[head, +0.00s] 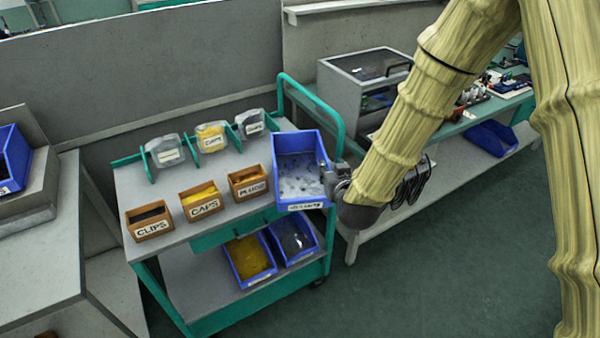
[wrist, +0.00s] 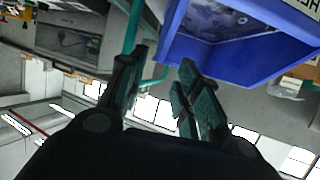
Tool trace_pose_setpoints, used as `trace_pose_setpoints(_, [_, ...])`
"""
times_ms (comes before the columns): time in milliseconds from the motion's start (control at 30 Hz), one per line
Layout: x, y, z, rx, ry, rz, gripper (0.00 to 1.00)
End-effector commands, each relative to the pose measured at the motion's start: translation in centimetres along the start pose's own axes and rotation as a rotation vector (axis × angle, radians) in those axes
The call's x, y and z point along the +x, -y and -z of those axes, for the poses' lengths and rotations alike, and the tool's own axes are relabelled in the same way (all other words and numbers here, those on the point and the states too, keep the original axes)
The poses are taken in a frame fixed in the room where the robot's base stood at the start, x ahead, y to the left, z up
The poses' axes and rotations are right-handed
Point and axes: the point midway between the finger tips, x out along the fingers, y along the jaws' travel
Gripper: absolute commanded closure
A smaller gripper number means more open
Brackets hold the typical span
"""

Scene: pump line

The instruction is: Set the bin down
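A blue bin (head: 303,192) with a white label and pale, clear-looking contents is at the right end of the cart's top shelf (head: 225,168). It hides that corner of the shelf, and I cannot tell whether its base rests fully on it. My gripper (head: 333,178) is at the bin's right wall. In the wrist view the bin (wrist: 240,62) is beyond and to the right of my gripper (wrist: 161,60). The two fingers stand apart with a gap between them, and I see nothing clamped there. The right finger overlaps the bin's edge in the picture.
Small orange bins, labelled CLIPS (head: 150,222) and CAPS (head: 202,203) among others, stand left of the blue bin. Clear pouches (head: 165,152) are behind them. Blue bins (head: 250,260) fill part of the lower shelf. A green handle rail (head: 338,125) rises behind; a bench (head: 440,165) is right.

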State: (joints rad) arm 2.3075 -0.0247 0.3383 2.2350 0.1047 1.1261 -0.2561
Motion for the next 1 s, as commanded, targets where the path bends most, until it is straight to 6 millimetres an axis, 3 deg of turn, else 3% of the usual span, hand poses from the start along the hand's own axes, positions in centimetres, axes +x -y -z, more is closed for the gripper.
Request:
trace_pose_setpoints(400, [4.6,0.0,0.7,-0.001,-0.012,-0.001,0.67])
trace_pose_setpoints(733, [6.5,0.1,0.6,-0.002,-0.011,0.000,0.67])
trace_pose_setpoints(1000, [9.4,0.0,0.4,-0.002,-0.011,0.000,0.67])
